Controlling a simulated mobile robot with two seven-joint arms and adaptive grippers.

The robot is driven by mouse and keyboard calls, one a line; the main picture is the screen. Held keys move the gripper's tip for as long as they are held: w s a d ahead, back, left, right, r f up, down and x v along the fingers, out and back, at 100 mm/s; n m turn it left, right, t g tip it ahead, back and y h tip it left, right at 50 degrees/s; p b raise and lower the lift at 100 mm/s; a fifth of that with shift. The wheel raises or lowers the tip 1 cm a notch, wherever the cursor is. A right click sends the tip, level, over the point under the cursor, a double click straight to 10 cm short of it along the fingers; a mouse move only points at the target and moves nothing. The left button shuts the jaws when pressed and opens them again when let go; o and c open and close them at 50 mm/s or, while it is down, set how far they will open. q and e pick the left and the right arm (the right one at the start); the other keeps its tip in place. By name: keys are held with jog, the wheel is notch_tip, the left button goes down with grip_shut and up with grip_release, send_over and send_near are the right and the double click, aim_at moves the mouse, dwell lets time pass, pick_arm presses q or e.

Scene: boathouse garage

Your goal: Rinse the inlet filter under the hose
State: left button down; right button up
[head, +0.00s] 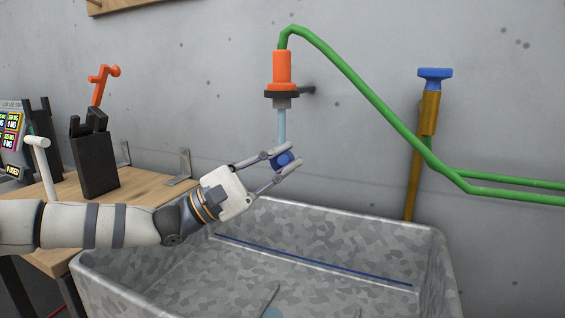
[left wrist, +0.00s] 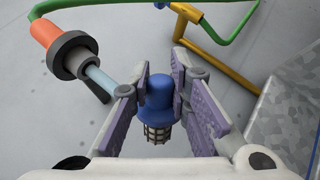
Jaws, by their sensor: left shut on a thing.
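My left gripper (head: 284,167) is shut on the blue inlet filter (head: 283,159), above the grey tub. In the left wrist view the filter (left wrist: 160,95) has a smooth blue cap and a pale cage-like mesh end, between the two finger pads. The orange hose nozzle (head: 282,70) hangs above, on the green hose (head: 345,70). A light blue water stream (head: 282,125) runs straight down from it to the gripper. A finger hides its lower end in the wrist view, so where it strikes is unclear. Slim grey tips at the bottom edge may be my right gripper.
The camouflage-patterned tub (head: 435,262) stands below, with a blue line inside. A brass pipe with a blue-handled tap (head: 435,75) is at the right. A wooden bench (head: 140,190) at the left carries a black holder (head: 95,165) and a white-handled item (head: 40,155).

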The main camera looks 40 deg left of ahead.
dwell(0.3)
pick_arm(q)
jog(key=s+d+p, duration=0.2)
jog(key=s+d, duration=0.5)
jog(key=s, duration=0.2)
jog(key=shift+d+p, duration=0.35)
pick_arm(e)
jog(key=w+r, duration=0.2)
jog(key=r, duration=0.1)
jog(key=shift+w+t, duration=0.15)
jog(key=shift+t, duration=0.25)
pick_arm(q)
jog(key=shift+d, duration=0.1)
